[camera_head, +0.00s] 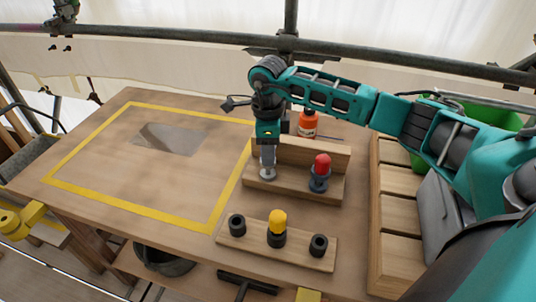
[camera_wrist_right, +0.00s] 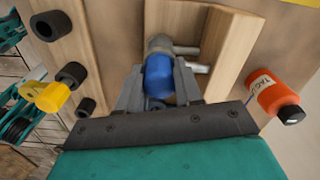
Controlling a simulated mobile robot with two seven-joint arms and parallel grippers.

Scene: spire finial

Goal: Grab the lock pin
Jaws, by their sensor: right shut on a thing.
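My right gripper (camera_head: 268,154) points down over the wooden stand (camera_head: 330,195). Its fingers (camera_wrist_right: 160,88) are shut around a blue-headed pin (camera_wrist_right: 159,74), with a grey metal collar beyond the blue head. In the head view the fingers hide the blue head, and only the pin's grey lower part (camera_head: 268,174) shows, at the stand's left part. I cannot tell if it is lifted clear. A red-headed pin (camera_head: 322,162) stands upright to the right on the same stand. A yellow-headed pin (camera_head: 277,222) stands on a front block.
The front block (camera_head: 255,244) has black sockets (camera_head: 237,225) (camera_head: 318,245) either side of the yellow-headed pin. An orange bottle (camera_head: 308,123) stands behind the stand. A wooden tray (camera_head: 394,220) lies right. The yellow-taped area (camera_head: 110,165) is free except for a grey patch.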

